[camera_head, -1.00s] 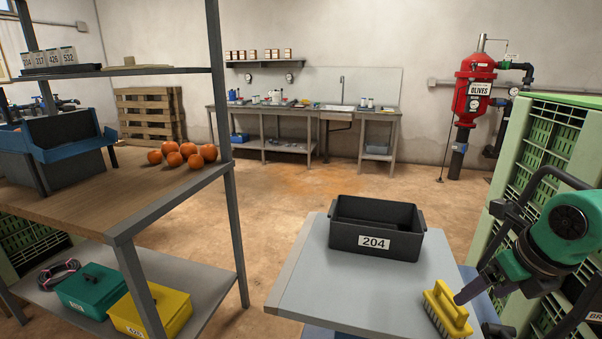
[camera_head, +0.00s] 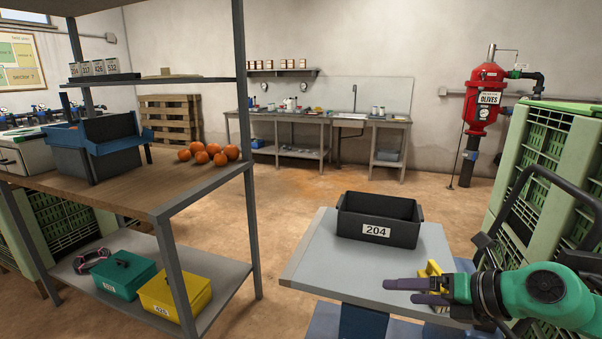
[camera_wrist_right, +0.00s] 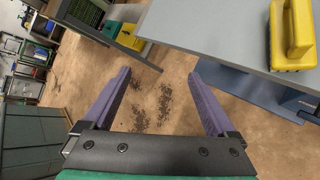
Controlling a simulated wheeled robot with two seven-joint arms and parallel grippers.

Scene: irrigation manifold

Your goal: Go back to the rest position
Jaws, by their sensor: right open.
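My right gripper (camera_head: 414,291) comes in from the right in the head view, pointing left over the front right of the grey cart top (camera_head: 322,255). In the right wrist view its two purple fingers (camera_wrist_right: 163,98) are spread apart with nothing between them, above the bare floor. The yellow brush (camera_head: 434,270) stands on the cart, partly hidden behind the gripper in the head view. It also shows at the upper right of the wrist view (camera_wrist_right: 292,32), apart from the fingers. My left gripper is not in view.
A black bin labelled 204 (camera_head: 379,220) sits on the cart. A shelf (camera_head: 200,190) with oranges, a teal box (camera_head: 124,277) and a yellow box (camera_head: 174,294) stands at the left. Green crates (camera_head: 545,170) stack at the right. Open floor lies between shelf and cart.

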